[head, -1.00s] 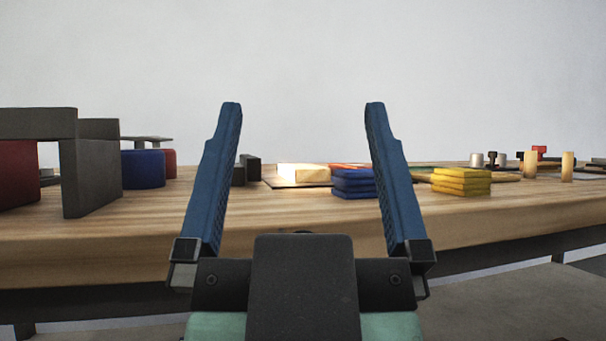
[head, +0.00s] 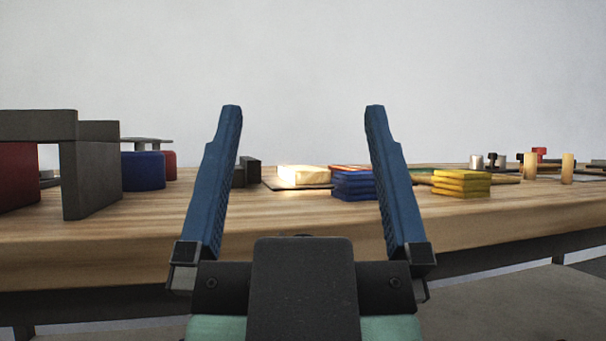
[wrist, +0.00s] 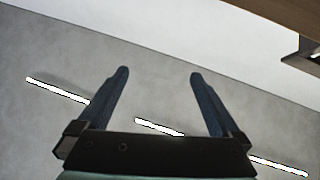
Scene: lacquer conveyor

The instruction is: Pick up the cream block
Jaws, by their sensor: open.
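The cream block (head: 303,175) lies on a thin dark mat (head: 285,186) on the wooden table, brightly lit. In the head view it shows between my gripper's two blue fingers, farther off than they are. My gripper (head: 302,110) is open and empty, its fingers pointing up in the picture, in front of the table. In the wrist view my gripper (wrist: 158,72) is also open with nothing between the fingers. The block is not in the wrist view.
A stack of blue slabs (head: 354,186) stands right of the block, partly behind my right finger. Yellow slabs (head: 461,184) stand farther right. A grey arch-like structure (head: 88,175) and a blue rounded block (head: 143,171) stand left. The table's front edge (head: 110,250) is near.

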